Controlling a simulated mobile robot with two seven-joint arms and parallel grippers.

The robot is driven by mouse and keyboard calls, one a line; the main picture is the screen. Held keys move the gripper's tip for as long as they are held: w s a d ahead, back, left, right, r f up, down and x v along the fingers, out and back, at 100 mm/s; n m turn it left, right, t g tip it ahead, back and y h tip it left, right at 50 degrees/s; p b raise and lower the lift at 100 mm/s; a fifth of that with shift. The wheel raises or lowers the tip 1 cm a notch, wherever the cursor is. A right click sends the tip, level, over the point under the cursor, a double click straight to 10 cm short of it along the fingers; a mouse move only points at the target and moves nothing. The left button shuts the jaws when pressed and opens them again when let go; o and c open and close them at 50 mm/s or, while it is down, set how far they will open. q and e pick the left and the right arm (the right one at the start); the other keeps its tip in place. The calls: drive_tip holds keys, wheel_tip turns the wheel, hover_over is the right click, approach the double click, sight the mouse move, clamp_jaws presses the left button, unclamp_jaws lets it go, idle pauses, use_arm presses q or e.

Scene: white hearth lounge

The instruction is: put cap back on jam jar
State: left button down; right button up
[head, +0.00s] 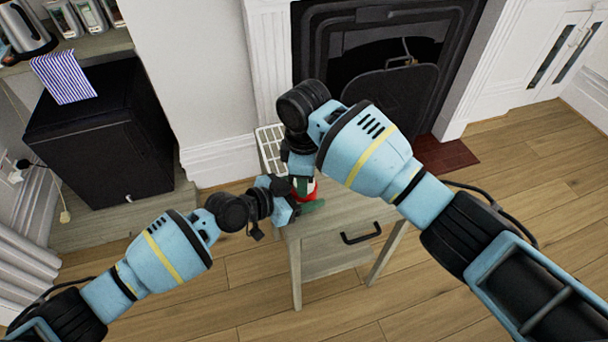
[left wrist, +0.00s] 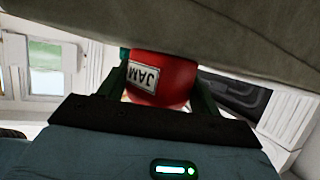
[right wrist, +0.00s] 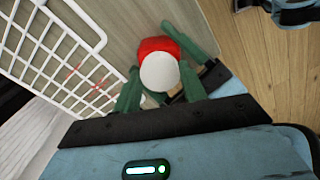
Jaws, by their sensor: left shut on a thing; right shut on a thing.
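The red jam jar (head: 309,190) stands on the small wooden table. In the left wrist view the jar (left wrist: 165,80) appears upside down with its white JAM label. My left gripper (left wrist: 160,90) is shut on the jar, one green finger on each side. The white cap (right wrist: 159,72) is a round disc in the right wrist view, held between the green fingers of my right gripper (right wrist: 160,88). The cap lies over the jar's top, with red showing past its edge. I cannot tell whether it touches the rim. In the head view my arms mostly hide the cap.
A white wire rack (right wrist: 55,62) lies on the tabletop beside the jar. The table (head: 340,210) has a black drawer handle (head: 361,233). Behind it is the fireplace (head: 395,95). A black cabinet (head: 95,150) stands at left. Open wooden floor lies at right.

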drive_tip(key=o, duration=0.9)
drive_tip(key=shift+r, duration=2.25)
drive_tip(key=shift+c, duration=0.2)
drive_tip(key=shift+w+a+r+n, duration=0.1)
drive_tip(key=shift+r+n, duration=0.3)
drive_tip(key=shift+n, duration=0.5)
drive_tip(key=n, duration=0.1)
drive_tip(key=r+n, duration=0.1)
drive_tip(key=n, duration=0.1)
drive_tip(key=shift+r, duration=0.1)
drive_tip(key=n, duration=0.2)
drive_tip(key=r+n, duration=0.1)
drive_tip(key=n, duration=0.1)
drive_tip(key=shift+r+n, duration=0.1)
drive_tip(key=shift+n, duration=0.3)
